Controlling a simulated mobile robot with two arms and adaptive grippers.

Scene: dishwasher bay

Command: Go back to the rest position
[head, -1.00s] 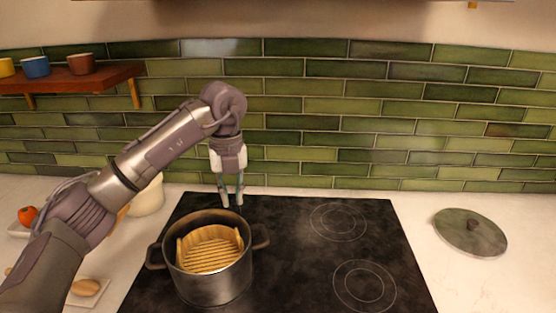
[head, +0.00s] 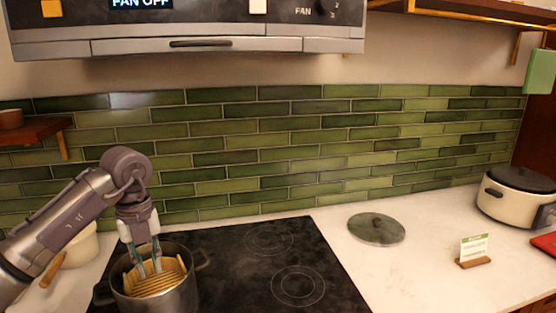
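My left gripper (head: 150,268) points down over the pot, its two fingers apart, with nothing visibly held between them. The fingertips overlap the back part of a yellow ribbed basket-like piece (head: 152,286) inside the pot. I cannot tell whether they touch it. The dark metal pot (head: 182,297) stands on the left of the black cooktop (head: 230,270), partly cut off by the lower picture edge. My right gripper is not in view.
A round green lid (head: 376,228) lies on the white counter right of the cooktop. A small sign (head: 474,250) and a cream cooker (head: 515,198) stand farther right. The range hood (head: 190,30) hangs above. A pale container (head: 80,248) is behind my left arm.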

